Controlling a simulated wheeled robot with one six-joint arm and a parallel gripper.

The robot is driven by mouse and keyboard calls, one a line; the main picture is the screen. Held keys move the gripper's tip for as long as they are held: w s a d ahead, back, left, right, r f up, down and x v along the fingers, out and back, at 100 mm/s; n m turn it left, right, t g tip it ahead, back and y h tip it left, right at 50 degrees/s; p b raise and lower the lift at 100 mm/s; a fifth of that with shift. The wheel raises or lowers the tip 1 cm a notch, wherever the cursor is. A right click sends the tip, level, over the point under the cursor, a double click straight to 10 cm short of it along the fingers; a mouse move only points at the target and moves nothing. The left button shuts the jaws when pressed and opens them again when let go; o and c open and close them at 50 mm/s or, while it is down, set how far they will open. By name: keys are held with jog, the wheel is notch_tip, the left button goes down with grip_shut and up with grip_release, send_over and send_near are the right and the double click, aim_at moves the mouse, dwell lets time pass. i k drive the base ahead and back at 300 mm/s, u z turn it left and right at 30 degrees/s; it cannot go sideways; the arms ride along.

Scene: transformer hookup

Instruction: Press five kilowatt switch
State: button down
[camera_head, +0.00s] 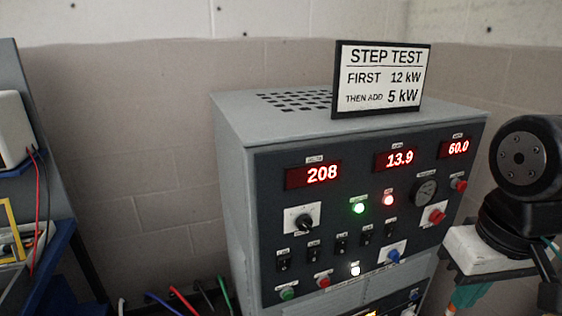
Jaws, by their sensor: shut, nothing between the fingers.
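A grey load bank (240,190) stands in the middle with a dark front panel. A row of several black toggle switches crosses the panel, from the leftmost switch (283,260) to the rightmost switch (391,228). Their labels are too small to read, so I cannot tell which is the five kilowatt one or how each is set. Red displays read 208 (314,173), 13.9 (396,158) and 60.0 (455,148). My gripper (456,302) is at the lower right, to the right of the panel and apart from the switches. Its teal fingers are shut and empty, partly hidden.
A sign (382,80) on top reads "STEP TEST, first 12 kW, then add 5 kW". A black knob (303,221), a gauge (425,192), lit green (358,208), red (388,199) and white lamps (355,269), and coloured buttons share the panel. Cables (200,297) lie lower left.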

aim_at(342, 248)
jog(key=z, duration=0.8)
jog(key=k, duration=0.65)
jog(key=z, duration=0.4)
